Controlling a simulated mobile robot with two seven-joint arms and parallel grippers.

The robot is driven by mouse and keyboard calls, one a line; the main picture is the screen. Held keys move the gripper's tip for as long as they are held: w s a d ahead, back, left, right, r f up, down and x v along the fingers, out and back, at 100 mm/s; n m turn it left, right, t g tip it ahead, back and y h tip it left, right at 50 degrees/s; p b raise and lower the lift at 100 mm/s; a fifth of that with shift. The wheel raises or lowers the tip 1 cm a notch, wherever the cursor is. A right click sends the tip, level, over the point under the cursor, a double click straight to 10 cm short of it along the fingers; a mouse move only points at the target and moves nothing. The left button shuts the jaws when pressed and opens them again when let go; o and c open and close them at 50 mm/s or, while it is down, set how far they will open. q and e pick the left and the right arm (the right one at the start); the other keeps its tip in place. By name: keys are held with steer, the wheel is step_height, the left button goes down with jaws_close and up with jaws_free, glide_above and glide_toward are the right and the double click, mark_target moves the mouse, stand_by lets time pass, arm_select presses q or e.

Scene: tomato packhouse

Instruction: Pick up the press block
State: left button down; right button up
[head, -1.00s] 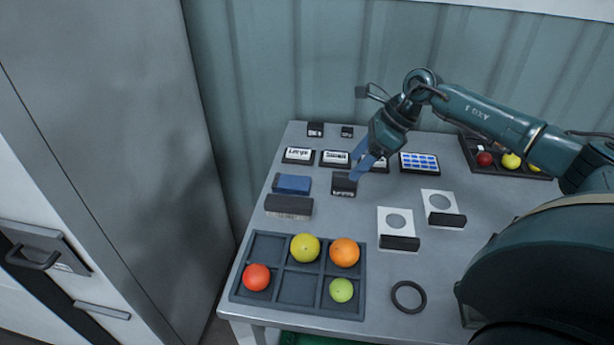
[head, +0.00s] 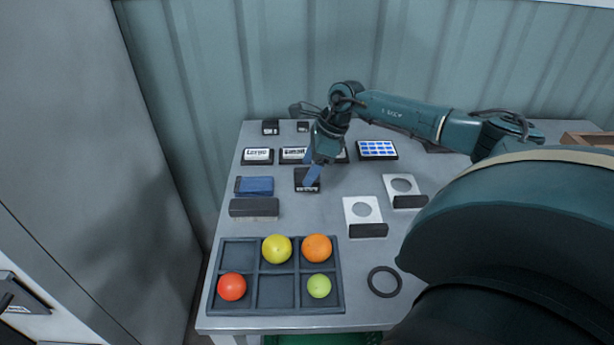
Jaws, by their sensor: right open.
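A small black block (head: 301,186) with a white-marked front face stands on the grey table; it may be the press block, but its name cannot be read. My right gripper (head: 312,176) reaches down to it from behind, blue fingers open, over its top right part. Whether the fingers touch it I cannot tell. A blue block (head: 254,186) and a dark grey block (head: 254,208) lie to the left of it. My left gripper is not in view.
A dark compartment tray (head: 240,253) at the front holds a yellow, an orange, a red and a green fruit. Labelled signs (head: 257,156) and a blue-grid panel (head: 376,149) stand behind. Holed white cards (head: 362,210) and a black ring (head: 384,281) lie to the right.

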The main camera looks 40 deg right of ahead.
mark_target(307, 169)
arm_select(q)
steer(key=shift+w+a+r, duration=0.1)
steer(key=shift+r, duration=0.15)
arm_select(e)
steer(key=shift+x, duration=1.9)
steer(key=shift+w+d, duration=0.1)
steer(key=shift+d, duration=0.1)
steer(key=c, duration=1.1)
steer(key=shift+r, duration=0.1)
step_height(307, 169, up, 10)
